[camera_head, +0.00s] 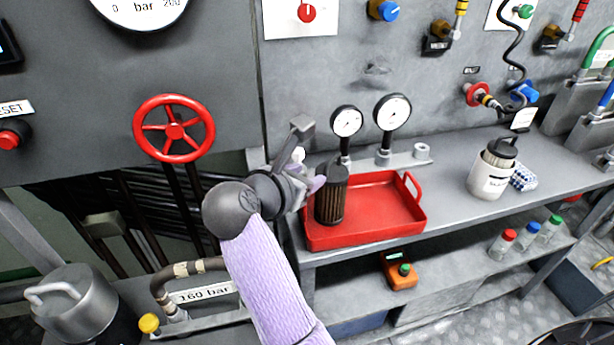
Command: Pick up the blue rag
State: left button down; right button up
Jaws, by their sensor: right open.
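A blue and white checked cloth (523,178), which looks like the blue rag, lies on the grey workbench (452,190) at the right. It is just right of a white canister (490,176), which hides part of it. My right gripper (308,170) is open at the left end of the bench, near the top of a dark cylindrical filter (330,200). I cannot tell whether it touches the filter. It is far to the left of the cloth. My left gripper is not in view.
The filter stands in a red tray (395,222). Two pressure gauges (392,112) and a small white roll (421,151) are behind it. Bare bench lies between tray and canister. Small bottles (528,234) and an orange device (398,271) are on the lower shelf.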

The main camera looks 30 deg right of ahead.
aim_at(523, 179)
jog(key=z, duration=2.3)
